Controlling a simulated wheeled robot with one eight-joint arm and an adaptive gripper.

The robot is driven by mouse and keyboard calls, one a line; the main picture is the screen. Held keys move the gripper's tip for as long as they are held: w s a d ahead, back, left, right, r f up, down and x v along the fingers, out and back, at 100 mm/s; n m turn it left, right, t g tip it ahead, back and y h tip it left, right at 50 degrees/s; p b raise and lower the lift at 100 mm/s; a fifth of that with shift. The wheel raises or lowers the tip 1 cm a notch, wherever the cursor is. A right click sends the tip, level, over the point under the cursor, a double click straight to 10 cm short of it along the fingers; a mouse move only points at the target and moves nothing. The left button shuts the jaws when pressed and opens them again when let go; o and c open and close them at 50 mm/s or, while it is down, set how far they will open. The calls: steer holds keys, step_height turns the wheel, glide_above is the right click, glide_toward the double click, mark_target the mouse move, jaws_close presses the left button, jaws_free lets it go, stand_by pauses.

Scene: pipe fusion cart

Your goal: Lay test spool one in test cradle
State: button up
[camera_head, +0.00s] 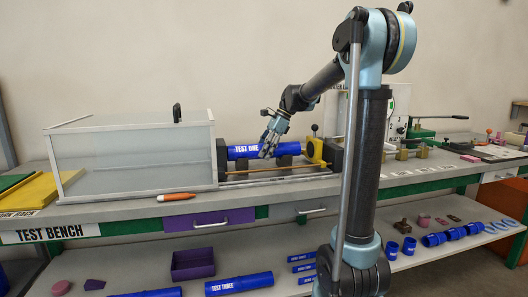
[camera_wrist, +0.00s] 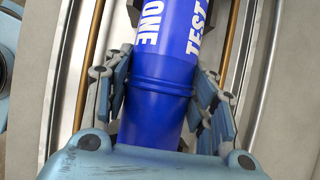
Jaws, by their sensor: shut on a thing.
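Test spool one is a blue pipe (camera_head: 250,151) marked "TEST ONE", lying level along the test cradle (camera_head: 284,161) on the bench. The cradle has dark supports under the pipe, a dark end block at the left and a yellow-and-black end piece at the right. My gripper (camera_head: 270,140) comes down from above onto the pipe near its middle. In the wrist view the fingers are on both sides of the blue pipe (camera_wrist: 160,85), shut on it around a raised ring. I cannot tell whether the pipe rests fully on the supports.
A clear guard box (camera_head: 135,160) stands left of the cradle. An orange marker (camera_head: 176,197) lies on the bench front. Test spool three (camera_head: 238,283) and a purple bin (camera_head: 193,264) are on the lower shelf.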

steer(key=shift+f, duration=0.4)
steer(key=o, duration=1.4)
